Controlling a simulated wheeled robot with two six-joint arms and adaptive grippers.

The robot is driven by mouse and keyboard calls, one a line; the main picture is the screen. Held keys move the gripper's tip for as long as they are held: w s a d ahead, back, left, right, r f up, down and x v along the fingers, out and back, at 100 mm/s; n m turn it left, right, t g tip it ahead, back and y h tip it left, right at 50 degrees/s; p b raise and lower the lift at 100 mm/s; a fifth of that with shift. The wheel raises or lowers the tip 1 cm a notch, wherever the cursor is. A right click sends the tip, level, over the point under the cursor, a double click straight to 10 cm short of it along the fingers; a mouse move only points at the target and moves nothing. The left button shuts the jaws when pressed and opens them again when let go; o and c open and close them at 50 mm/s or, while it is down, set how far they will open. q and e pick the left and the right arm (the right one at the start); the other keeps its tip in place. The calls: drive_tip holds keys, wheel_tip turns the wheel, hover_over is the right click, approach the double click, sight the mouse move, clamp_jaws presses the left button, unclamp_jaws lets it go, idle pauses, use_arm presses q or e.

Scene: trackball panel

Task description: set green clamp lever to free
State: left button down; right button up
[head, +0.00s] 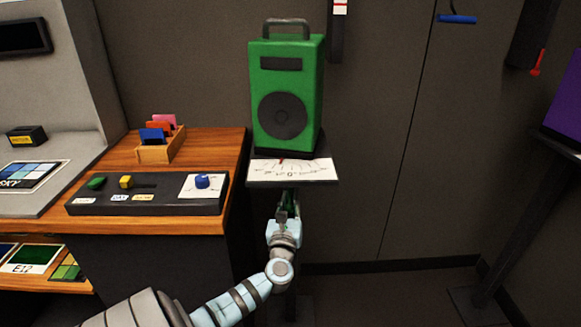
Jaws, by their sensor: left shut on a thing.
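A green speaker box (283,90) with a handle stands on a small dark platform (295,183). A white scale card (312,170) with marks and a red pointer lies on the platform's front. Below the platform, my left gripper (286,212) reaches up from below and is shut on the green clamp lever (291,198). Only a small dark green part of the lever shows; the gripper covers the rest. Which setting the lever is at cannot be read. My right gripper is not in view.
Left of the platform, a wooden desk (205,150) bears a dark control panel (150,204) with green, yellow and blue knobs, and a wooden card box (160,152). A purple-faced object (565,105) stands at the far right. The floor between is clear.

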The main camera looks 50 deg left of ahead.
use_arm(q)
drive_tip(key=shift+d+f+n, duration=0.15)
drive_tip(key=shift+f+n, duration=0.25)
drive_tip(key=shift+f, duration=0.1)
drive_tip(key=c, duration=1.7)
unclamp_jaws()
drive_tip(key=shift+w+r, duration=0.1)
drive_tip(key=shift+r, duration=0.05)
drive_tip(key=v, duration=1.2)
